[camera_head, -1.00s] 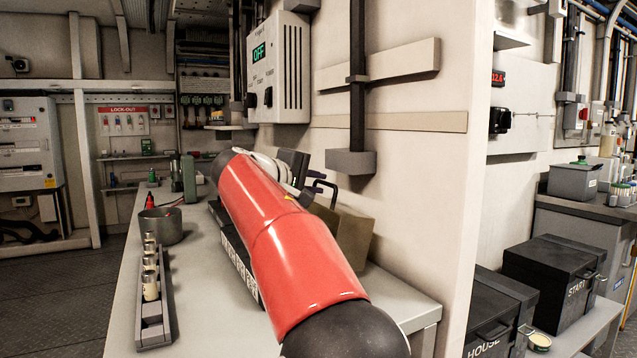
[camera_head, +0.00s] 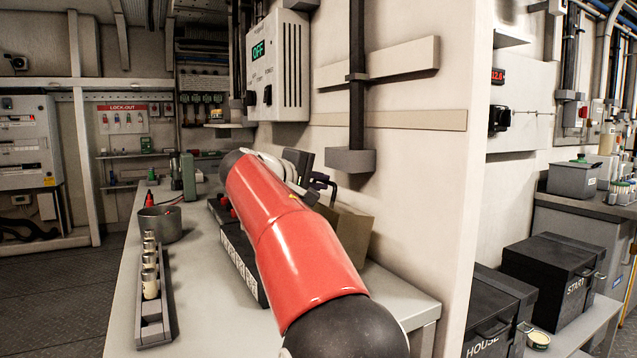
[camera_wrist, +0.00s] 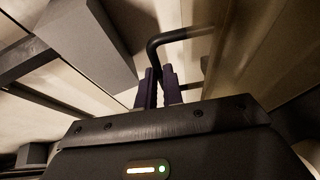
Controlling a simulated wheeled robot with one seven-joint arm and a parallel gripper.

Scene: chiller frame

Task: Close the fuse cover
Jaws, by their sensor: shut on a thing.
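The fuse cover (camera_head: 349,234) appears as a tan-brown panel standing open at the back of the bench, partly hidden by my red arm. A black bent handle (camera_head: 333,191) rises at its top; the handle also shows in the wrist view (camera_wrist: 185,35). My gripper (camera_head: 319,181) has its dark purple fingers shut on this handle; in the wrist view the fingers (camera_wrist: 160,88) close around its near leg. The dark fuse block (camera_head: 238,258), with white labels along its front and red parts on top, lies on the bench, partly behind my arm.
A narrow grey tray (camera_head: 154,318) with several cylindrical fuses and a grey pot (camera_head: 160,224) stand left on the bench. The bench front is clear.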

